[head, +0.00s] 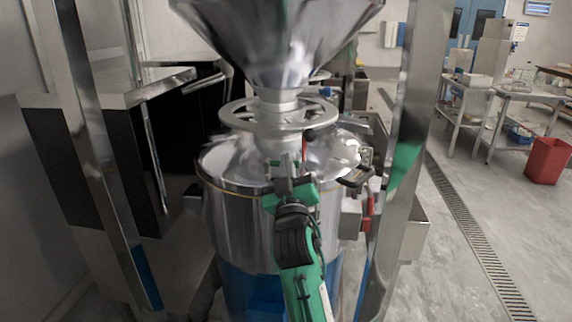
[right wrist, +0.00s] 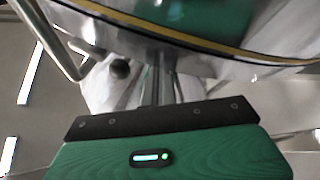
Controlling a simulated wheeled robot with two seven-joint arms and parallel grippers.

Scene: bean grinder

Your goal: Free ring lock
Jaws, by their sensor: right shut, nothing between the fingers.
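The grinder (head: 235,222) is a shiny metal drum with a thin yellow band. A spoked metal ring (head: 235,116) sits around the neck under the large hopper (head: 280,35). My right gripper (head: 287,162) is upright in front of the drum's upper part, below the ring. Its fingers are shut with nothing between them. In the right wrist view the fingers (right wrist: 157,85) point toward the drum (right wrist: 200,15), beside a dark ball knob (right wrist: 120,68). Contact cannot be told. My left gripper is out of view.
Upright metal posts stand left (head: 112,170) and right (head: 405,130) of the grinder. A black-handled latch (head: 355,177) sits at the drum's right. A curved metal bar (right wrist: 50,38) shows in the wrist view. Open floor with a drain grate (head: 465,215) lies right.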

